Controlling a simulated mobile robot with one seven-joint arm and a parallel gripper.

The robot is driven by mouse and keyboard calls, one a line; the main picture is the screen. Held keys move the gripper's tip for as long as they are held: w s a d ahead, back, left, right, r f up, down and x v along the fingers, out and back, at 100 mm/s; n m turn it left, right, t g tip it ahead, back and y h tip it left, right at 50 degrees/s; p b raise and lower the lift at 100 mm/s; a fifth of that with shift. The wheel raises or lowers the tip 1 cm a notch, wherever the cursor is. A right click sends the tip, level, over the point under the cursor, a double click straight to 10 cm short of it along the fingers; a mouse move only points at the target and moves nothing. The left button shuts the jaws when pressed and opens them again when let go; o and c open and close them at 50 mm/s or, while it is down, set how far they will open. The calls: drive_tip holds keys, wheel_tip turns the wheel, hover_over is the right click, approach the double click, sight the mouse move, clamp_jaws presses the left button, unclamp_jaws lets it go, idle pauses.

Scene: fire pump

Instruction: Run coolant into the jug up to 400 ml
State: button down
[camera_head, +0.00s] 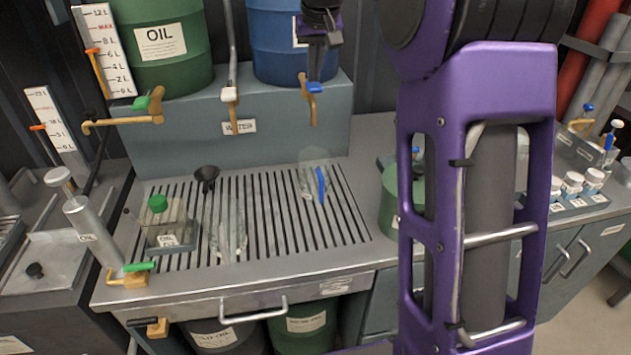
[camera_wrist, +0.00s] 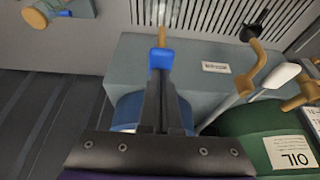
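A blue drum (camera_head: 285,45) stands on the grey shelf; its label is mostly hidden. Its brass tap (camera_head: 312,108) has a blue handle (camera_head: 315,88), also seen in the wrist view (camera_wrist: 161,58). My gripper (camera_head: 317,78) points down at this handle with its fingers close together, tips at or touching the handle; whether they clasp it is unclear. A clear vessel with a blue strip (camera_head: 321,184), seemingly the jug, stands on the slatted grate below the tap. Its marks and any liquid level are too small to read. No stream shows from the tap.
A second clear vessel (camera_head: 228,235) stands on the grate (camera_head: 272,215), with a green-capped can (camera_head: 165,225) and black funnel (camera_head: 206,175) to its left. A green OIL drum (camera_head: 160,50) and its tap (camera_head: 150,108) are at left. A green container (camera_head: 388,200) stands right of the grate.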

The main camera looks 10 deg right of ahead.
drive_tip(key=shift+f+b, duration=0.75)
drive_tip(key=shift+f, duration=0.5)
idle(6.8)
